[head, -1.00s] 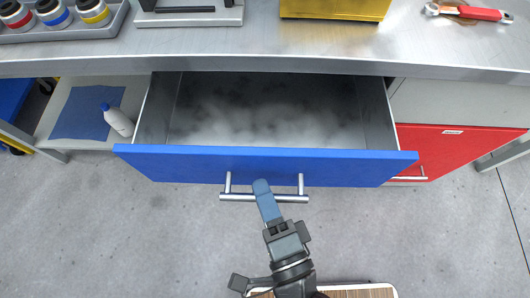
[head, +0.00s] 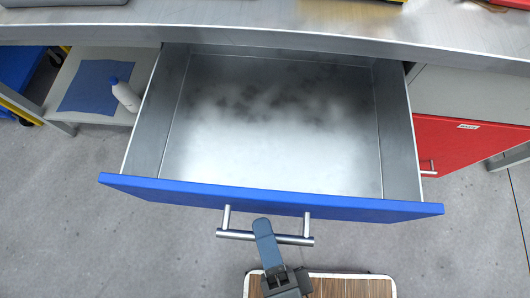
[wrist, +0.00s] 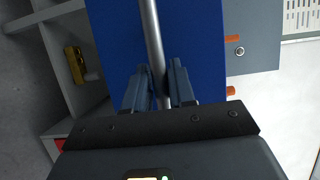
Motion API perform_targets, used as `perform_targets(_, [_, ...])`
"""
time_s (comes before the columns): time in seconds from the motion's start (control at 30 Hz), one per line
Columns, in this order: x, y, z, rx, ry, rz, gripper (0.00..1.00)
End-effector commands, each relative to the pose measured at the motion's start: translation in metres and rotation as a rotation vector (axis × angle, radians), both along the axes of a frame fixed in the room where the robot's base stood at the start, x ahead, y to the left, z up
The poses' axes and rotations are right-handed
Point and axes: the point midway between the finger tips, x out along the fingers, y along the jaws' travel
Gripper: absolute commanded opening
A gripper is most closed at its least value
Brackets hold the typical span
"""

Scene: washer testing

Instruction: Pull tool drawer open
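The tool drawer (head: 160,190) has a blue front and a grey metal inside. It stands far out from under the workbench, and its inside looks empty. Its silver bar handle (head: 234,235) is on the front face and also crosses the wrist view (wrist: 152,35). My gripper (head: 264,228) is at the middle of the bar. In the wrist view its two fingers (wrist: 159,78) lie close on either side of the bar, shut on it. The exact contact is partly hidden by the fingers.
The metal workbench top (head: 230,22) runs above the drawer. A red cabinet front (head: 465,155) with a handle is at right. A low shelf at left holds a blue cloth (head: 93,85) and a white bottle (head: 125,96).

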Motion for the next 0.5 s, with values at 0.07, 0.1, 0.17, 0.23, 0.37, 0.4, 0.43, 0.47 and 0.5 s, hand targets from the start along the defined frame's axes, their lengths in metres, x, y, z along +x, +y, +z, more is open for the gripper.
perform_targets(0.07, [0.0001, -0.0001, -0.0001, 0.000, 0.000, 0.000, 0.33])
perform_targets(0.1, [0.0001, -0.0001, 0.0000, 0.000, 0.000, 0.000, 0.37])
perform_targets(0.17, [0.0002, 0.0000, 0.0002, 0.000, -0.001, 0.000, 0.42])
perform_targets(0.23, [0.0003, 0.0000, 0.0003, 0.000, -0.001, 0.000, 0.42])
perform_targets(0.37, [0.0003, 0.0000, 0.0005, 0.000, -0.001, 0.000, 0.42])
perform_targets(0.4, [-0.0005, -0.0002, 0.0004, 0.000, -0.001, 0.000, 0.42])
perform_targets(0.43, [-0.0016, -0.0005, 0.0002, 0.001, -0.001, 0.000, 0.42])
perform_targets(0.47, [-0.0033, -0.0010, 0.0001, 0.001, 0.000, 0.000, 0.42])
perform_targets(0.5, [-0.0067, -0.0021, -0.0002, 0.001, 0.000, 0.001, 0.42])
